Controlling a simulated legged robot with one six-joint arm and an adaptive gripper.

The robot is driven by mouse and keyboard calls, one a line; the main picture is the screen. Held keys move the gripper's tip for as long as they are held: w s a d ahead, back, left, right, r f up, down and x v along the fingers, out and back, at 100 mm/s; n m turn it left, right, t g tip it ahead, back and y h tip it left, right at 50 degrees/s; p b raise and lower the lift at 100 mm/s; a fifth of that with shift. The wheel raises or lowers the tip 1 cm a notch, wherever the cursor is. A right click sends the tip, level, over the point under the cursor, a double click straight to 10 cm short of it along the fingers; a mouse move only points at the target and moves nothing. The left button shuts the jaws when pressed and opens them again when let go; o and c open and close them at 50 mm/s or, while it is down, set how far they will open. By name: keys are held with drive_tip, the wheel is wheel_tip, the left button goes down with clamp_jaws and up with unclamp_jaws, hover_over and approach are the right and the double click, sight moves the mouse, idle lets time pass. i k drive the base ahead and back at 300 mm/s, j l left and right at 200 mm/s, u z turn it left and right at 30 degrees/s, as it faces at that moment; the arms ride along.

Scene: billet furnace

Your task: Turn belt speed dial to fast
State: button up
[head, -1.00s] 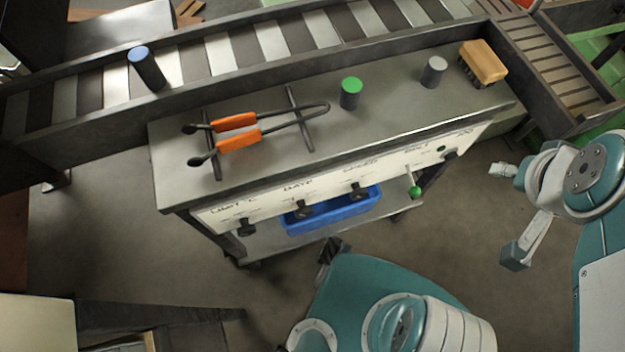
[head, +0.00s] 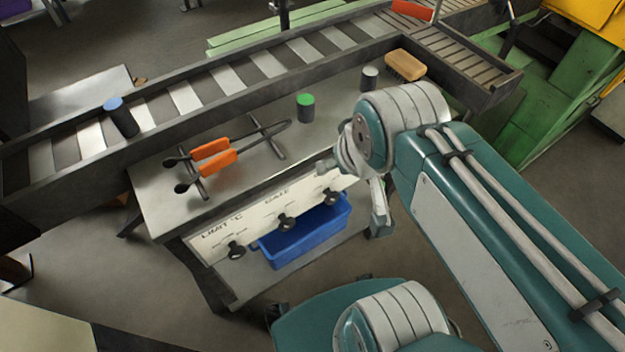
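The control panel (head: 262,222) is the pale front face of the metal bench, with a row of black dials. The left dial (head: 236,250) is under "LIMIT °C" and the middle dial (head: 286,222) is near "GATE". A third dial (head: 332,197) shows further right; my arm hides the lettering above it and the right part of the panel. I cannot read its pointer setting. My gripper (head: 352,194) is in front of the panel's right part, close to the third dial in the picture. Its fingers look spread and empty; contact with the dial cannot be told.
Orange-handled tongs (head: 212,158), a green-topped cylinder (head: 306,106), a grey cylinder (head: 369,78) and a tan block (head: 405,65) are on the bench. A roller conveyor (head: 225,75) runs behind, with a blue-topped cylinder (head: 121,117).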

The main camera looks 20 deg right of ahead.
sight(331, 197)
drive_tip(key=k+l, duration=0.8)
drive_tip(key=l, duration=0.15)
